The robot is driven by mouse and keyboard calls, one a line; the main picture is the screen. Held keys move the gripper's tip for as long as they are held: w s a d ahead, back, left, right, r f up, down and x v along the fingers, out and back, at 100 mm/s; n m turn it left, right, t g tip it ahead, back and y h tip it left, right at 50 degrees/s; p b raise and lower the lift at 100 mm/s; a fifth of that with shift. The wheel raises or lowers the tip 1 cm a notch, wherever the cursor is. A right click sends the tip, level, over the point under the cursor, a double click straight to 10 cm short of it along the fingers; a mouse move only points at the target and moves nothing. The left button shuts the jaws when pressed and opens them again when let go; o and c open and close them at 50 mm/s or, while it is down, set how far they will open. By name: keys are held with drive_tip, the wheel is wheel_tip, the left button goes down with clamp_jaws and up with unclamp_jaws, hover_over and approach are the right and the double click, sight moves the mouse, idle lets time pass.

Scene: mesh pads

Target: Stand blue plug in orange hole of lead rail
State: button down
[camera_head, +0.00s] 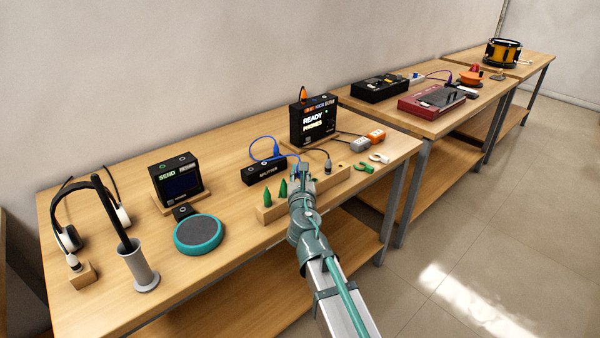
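The lead rail (268,215) is a pale wooden bar near the front edge of the near table. Two green cone-shaped plugs (267,199) stand upright at its left end. My arm reaches in from the lower right, and my gripper (300,174) is over the middle of the rail, hiding part of it. A blue plug (277,151) with a blue cable stands on the black splitter (264,171), just behind my gripper. A small bluish piece with a thin cable shows at my gripper; I cannot tell whether it is held. I cannot make out the orange hole.
A black box reading READY PHONES (313,121) stands behind the rail. A teal-rimmed disc (198,234), a grey cup (143,272) and headphones (70,238) are left.

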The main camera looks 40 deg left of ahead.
drive_tip(key=shift+f+b, duration=1.55)
drive_tip(key=shift+f, duration=0.35)
drive_tip(key=c, duration=1)
unclamp_jaws()
drive_tip(key=shift+s+d, duration=0.1)
drive_tip(key=v, duration=1.2)
